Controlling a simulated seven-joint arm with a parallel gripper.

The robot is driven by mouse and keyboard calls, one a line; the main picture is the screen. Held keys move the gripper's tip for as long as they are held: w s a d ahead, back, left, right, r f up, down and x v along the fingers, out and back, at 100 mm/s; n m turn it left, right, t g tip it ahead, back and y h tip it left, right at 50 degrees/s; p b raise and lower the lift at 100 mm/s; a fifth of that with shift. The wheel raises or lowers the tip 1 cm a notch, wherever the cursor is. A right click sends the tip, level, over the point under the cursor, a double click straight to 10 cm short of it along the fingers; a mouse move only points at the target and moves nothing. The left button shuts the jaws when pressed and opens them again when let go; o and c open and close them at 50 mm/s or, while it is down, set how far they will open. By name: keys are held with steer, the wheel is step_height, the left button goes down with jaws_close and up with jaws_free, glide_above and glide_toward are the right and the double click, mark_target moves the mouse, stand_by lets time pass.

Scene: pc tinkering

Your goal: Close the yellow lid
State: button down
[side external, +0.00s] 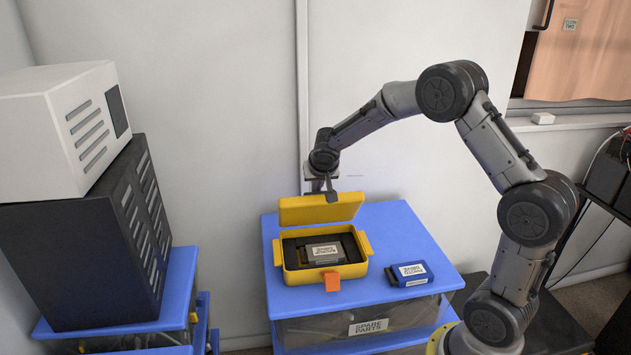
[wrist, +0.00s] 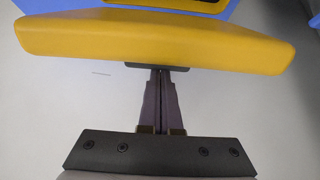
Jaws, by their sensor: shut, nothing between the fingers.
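The yellow lid (side external: 320,208) stands raised at the back of the yellow case (side external: 322,282), which sits open on the blue-topped bin. A dark insert with a labelled grey part (side external: 323,251) lies inside the case. An orange latch (side external: 332,282) is on the case's front. My gripper (side external: 324,193) is behind the lid near its top edge, with fingers shut and empty. In the wrist view the lid (wrist: 155,40) spans the top, and my fingertips (wrist: 160,72) are at its lower edge in the picture. I cannot tell whether they touch it.
A blue labelled cartridge (side external: 410,273) lies right of the case on the blue bin lid (side external: 400,225). A black unit (side external: 80,250) with a white box (side external: 60,120) on it stands at the left. The wall is close behind the bin.

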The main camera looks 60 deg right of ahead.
steer(key=shift+s+a+f, duration=0.25)
steer(key=shift+s+a, duration=0.45)
steer(key=shift+a, duration=0.1)
steer(key=s+a+f, duration=0.5)
steer(key=f, duration=0.1)
steer(key=shift+s+a+f, duration=0.15)
steer(key=shift+s+a, duration=0.15)
steer(key=shift+a, duration=0.1)
